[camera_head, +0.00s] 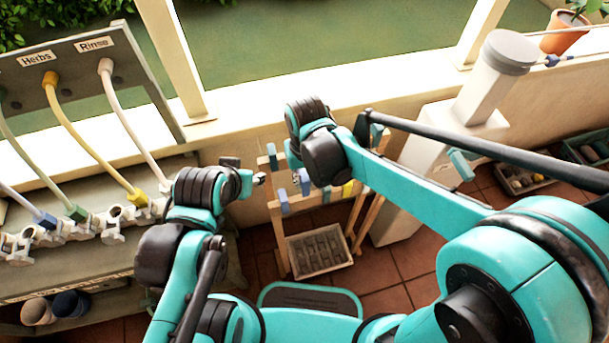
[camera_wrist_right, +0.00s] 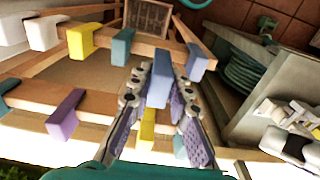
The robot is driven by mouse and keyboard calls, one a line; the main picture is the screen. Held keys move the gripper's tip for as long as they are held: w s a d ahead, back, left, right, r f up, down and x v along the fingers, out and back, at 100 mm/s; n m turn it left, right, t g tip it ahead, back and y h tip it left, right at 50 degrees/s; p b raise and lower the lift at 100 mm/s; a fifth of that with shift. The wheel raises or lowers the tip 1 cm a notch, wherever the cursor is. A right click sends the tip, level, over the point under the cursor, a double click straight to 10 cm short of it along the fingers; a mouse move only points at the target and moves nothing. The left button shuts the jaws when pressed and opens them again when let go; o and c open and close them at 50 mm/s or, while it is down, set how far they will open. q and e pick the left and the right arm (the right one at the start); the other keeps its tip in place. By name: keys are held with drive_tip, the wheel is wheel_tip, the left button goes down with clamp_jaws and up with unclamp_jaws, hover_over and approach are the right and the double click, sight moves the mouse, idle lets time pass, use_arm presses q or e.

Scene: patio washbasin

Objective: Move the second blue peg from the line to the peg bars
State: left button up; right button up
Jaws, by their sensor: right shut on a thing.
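The peg bars (camera_head: 273,204) are a wooden rack in the middle of the head view, with several coloured pegs hooked on them. In the right wrist view, my right gripper (camera_wrist_right: 162,108) is shut on a blue peg (camera_wrist_right: 159,84), close over a wooden bar; I cannot tell if the peg touches it. Another blue peg (camera_wrist_right: 199,63) hangs on the other bar. In the head view my right forearm mostly hides this gripper.
A crate (camera_head: 287,254) stands under the rack. A yellow peg (camera_wrist_right: 80,42) and a purple peg (camera_wrist_right: 66,114) also hang on the bars. Hoses and a basin counter are at the left; a pale post (camera_head: 482,95) stands to the right. A coiled green hose (camera_wrist_right: 250,75) lies nearby.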

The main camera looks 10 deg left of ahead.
sight(304, 192)
drive_tip(key=shift+f+b, duration=2.75)
drive_tip(key=shift+f, duration=1.05)
drive_tip(key=o, duration=0.9)
drive_tip(key=shift+o, duration=0.2)
drive_tip(key=shift+r, duration=0.15)
wheel_tip(304, 192, up, 8)
drive_tip(key=p, duration=0.6)
drive_tip(key=shift+p, duration=0.4)
